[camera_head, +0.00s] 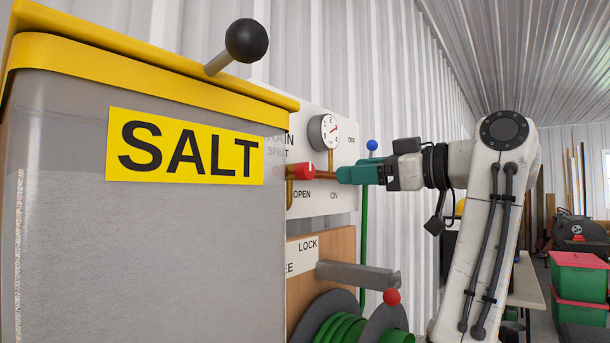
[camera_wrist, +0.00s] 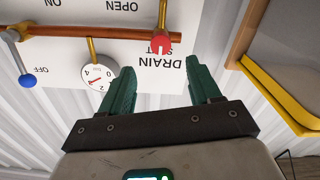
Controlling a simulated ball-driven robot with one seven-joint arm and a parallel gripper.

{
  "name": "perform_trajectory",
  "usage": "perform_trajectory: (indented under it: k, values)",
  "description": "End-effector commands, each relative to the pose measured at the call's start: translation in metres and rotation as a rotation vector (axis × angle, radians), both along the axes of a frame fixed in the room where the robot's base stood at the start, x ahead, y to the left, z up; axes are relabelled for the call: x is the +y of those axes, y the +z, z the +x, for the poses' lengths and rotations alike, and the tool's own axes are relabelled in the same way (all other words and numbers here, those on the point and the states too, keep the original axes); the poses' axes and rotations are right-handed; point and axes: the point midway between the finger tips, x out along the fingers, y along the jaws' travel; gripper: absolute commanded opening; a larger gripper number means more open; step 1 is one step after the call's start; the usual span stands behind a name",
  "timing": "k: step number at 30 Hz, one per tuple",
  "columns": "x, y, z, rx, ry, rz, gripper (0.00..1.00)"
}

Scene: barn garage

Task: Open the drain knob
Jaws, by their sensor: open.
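The red drain knob (camera_head: 304,171) sits on a copper pipe at the white panel (camera_head: 325,207), partly behind the salt bin's edge. It shows a white mark in the wrist view (camera_wrist: 160,44), with DRAIN and SHUT printed beside it and OPEN farther along the panel. My gripper (camera_head: 343,174) has green fingers and is just right of the knob in the head view. In the wrist view the gripper (camera_wrist: 158,76) is open and empty, with the knob beyond the fingertips and roughly centred between them. No contact is visible.
A dial gauge (camera_head: 323,131) stands above the pipe. A blue-ended lever (camera_head: 372,145) is behind my gripper. The grey, yellow-lidded SALT bin (camera_head: 60,200) crowds the left.

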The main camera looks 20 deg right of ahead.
Motion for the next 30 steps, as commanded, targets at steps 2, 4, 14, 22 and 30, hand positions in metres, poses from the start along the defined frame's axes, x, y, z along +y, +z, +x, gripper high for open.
perform_trajectory:
  k: [2, 4, 14, 22, 30]
  values:
    - [0.008, 0.000, 0.009, 0.004, 0.003, -0.001, 0.63]
    - [0.016, 0.001, 0.019, 0.006, 0.005, -0.002, 0.63]
    - [0.048, 0.000, 0.065, 0.005, 0.003, -0.001, 0.63]
    - [0.059, -0.001, 0.080, 0.003, 0.001, -0.001, 0.63]
    - [0.060, -0.001, 0.081, 0.003, 0.000, -0.001, 0.63]
